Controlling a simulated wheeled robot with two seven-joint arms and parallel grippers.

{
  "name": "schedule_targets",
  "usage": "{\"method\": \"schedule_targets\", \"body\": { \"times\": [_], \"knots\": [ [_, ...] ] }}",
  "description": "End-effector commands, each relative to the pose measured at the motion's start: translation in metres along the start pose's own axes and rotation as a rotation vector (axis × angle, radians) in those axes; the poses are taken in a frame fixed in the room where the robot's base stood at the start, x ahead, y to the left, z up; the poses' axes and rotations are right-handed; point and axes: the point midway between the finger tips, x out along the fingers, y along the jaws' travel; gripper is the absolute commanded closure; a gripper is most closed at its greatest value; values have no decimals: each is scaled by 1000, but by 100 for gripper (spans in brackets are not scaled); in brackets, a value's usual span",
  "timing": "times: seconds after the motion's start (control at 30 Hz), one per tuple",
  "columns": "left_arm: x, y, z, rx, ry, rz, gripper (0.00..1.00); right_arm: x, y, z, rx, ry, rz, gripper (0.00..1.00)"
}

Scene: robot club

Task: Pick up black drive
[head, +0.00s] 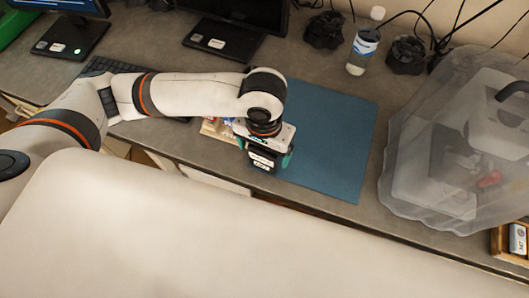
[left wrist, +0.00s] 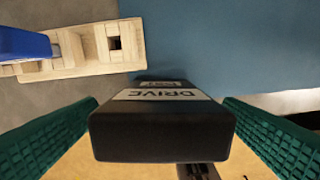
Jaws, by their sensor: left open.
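The black drive (left wrist: 160,135) has a light label reading "DRIVE" and fills the lower middle of the left wrist view. In the head view the drive (head: 262,160) shows below the end of my left arm, near the left edge of the blue mat (head: 335,150). My left gripper (head: 265,154) has green fingers that stand on either side of the drive. In the left wrist view gaps show between the drive and both fingers, so the gripper is open around it. What the drive rests on is hidden. My right gripper is in neither view.
A slotted wooden holder (left wrist: 120,42) with a blue item (left wrist: 25,44) lies close to the drive. A keyboard (head: 105,64) lies left. The mat's right part is clear.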

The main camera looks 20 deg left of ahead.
Motion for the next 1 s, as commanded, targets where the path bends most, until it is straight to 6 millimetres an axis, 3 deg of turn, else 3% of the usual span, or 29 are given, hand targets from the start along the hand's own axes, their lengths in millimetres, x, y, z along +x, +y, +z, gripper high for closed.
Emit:
{"method": "schedule_targets", "body": {
  "times": [0.2, 0.47, 0.8, 1.0],
  "knots": [
    [25, 0, 1, 0, 0, 0, 11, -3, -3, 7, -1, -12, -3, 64],
    [27, 0, 2, 1, -1, 0, 13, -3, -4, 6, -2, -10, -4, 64],
    [26, -1, 2, 1, -2, -1, 65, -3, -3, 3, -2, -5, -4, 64],
    [26, -1, 2, 1, -2, -1, 65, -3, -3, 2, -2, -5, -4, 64]
  ]
}}
